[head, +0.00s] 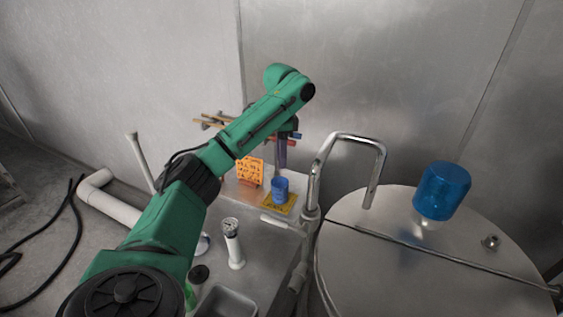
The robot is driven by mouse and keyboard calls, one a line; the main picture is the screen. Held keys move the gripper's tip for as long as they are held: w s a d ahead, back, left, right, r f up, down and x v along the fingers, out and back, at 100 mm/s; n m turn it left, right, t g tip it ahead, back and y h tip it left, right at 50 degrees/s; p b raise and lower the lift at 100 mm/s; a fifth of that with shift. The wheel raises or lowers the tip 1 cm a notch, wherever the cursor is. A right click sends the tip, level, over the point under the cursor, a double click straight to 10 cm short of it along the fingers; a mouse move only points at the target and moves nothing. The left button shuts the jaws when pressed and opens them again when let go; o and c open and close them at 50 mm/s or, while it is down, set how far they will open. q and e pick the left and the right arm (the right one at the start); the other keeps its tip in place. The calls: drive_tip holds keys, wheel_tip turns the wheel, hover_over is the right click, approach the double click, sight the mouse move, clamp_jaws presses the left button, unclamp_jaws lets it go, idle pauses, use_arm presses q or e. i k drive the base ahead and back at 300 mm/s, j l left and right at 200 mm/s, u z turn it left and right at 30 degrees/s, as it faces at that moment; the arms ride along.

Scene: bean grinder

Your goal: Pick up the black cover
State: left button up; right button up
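A small round black cover (199,273) shows low in the head view, just right of my green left arm. It sits at the top of a green item (190,292) that my arm partly hides; I cannot tell whether it is fixed on it. My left gripper (282,163) points down at the end of the arm, farther back than the cover, near the blue cup (280,189). The gripper is small and dark here, and its finger gap is not clear. My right gripper is not in view.
The blue cup stands on a yellow mat (270,204) beside an orange patterned card (250,171). A white cylinder (235,250) stands right of the cover, and a grey tray (228,302) lies in front. A metal drum (360,260) with a bent pipe (347,136) and blue jar (441,190) fills the right.

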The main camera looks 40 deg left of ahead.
sight(202, 273)
drive_tip(key=k+l, duration=0.75)
drive_tip(key=l, duration=0.2)
